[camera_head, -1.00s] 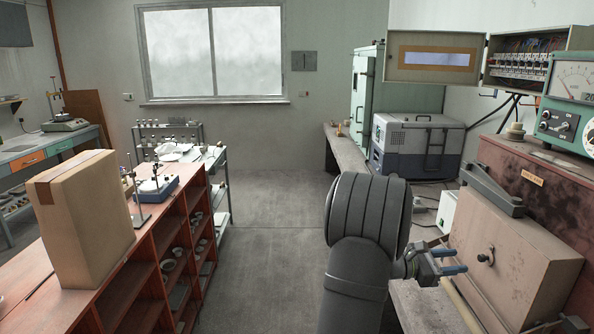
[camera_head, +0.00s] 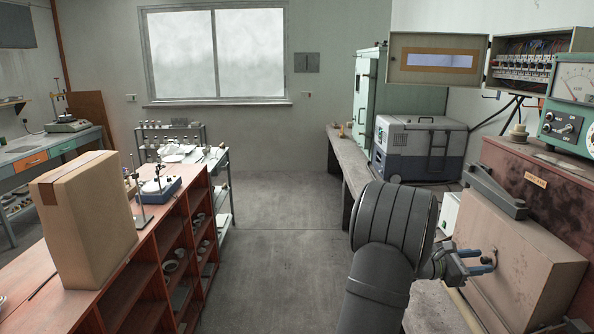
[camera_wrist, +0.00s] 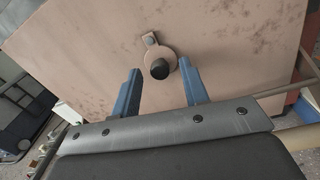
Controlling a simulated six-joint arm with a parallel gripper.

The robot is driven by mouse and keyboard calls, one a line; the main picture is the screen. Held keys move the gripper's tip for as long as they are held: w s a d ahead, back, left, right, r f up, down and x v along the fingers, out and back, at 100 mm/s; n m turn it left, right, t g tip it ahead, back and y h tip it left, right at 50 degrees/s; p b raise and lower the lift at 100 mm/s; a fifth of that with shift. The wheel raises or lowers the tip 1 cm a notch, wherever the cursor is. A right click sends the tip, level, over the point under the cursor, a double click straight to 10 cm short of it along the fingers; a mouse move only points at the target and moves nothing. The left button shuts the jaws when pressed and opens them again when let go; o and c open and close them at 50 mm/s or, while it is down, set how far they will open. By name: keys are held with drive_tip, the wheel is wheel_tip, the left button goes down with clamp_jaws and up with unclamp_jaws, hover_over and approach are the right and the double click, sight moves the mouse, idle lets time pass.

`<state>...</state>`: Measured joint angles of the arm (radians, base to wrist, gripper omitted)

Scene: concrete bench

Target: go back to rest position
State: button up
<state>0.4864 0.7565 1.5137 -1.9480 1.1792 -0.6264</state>
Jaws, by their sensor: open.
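My gripper (camera_head: 486,262) is at the right of the head view, in front of the pinkish-beige metal box (camera_head: 540,268) on the concrete bench. Its two blue fingers are apart with nothing between them. In the wrist view my gripper (camera_wrist: 160,88) points at the face of the box (camera_wrist: 240,45). A round metal plate with a black knob (camera_wrist: 160,68) shows on that face, beyond and between the fingertips. I cannot tell whether a finger touches the box.
A grey-blue cooler box (camera_head: 418,148) stands farther back on the bench (camera_head: 350,160). A grey bar (camera_head: 495,192) lies on top of the beige box. A wooden shelf with a cardboard carton (camera_head: 85,220) is at the left. The floor (camera_head: 285,250) between is clear.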

drive_tip(key=a, duration=1.7)
drive_tip(key=d, duration=1.7)
drive_tip(key=shift+d, duration=0.2)
drive_tip(key=shift+d+n, duration=0.1)
drive_tip(key=shift+n, duration=0.2)
drive_tip(key=shift+s+n, duration=0.4)
drive_tip(key=shift+n, duration=0.8)
drive_tip(key=a, duration=1.8)
drive_tip(key=d+r+m, duration=0.1)
drive_tip(key=m, duration=0.2)
drive_tip(key=r+m+g, duration=0.1)
drive_tip(key=m, duration=0.3)
drive_tip(key=d+r+m, duration=0.1)
drive_tip(key=m, duration=0.2)
drive_tip(key=shift+w+d+r+y, duration=0.15)
drive_tip(key=shift+d+r+y, duration=0.1)
drive_tip(key=shift+d+y, duration=0.15)
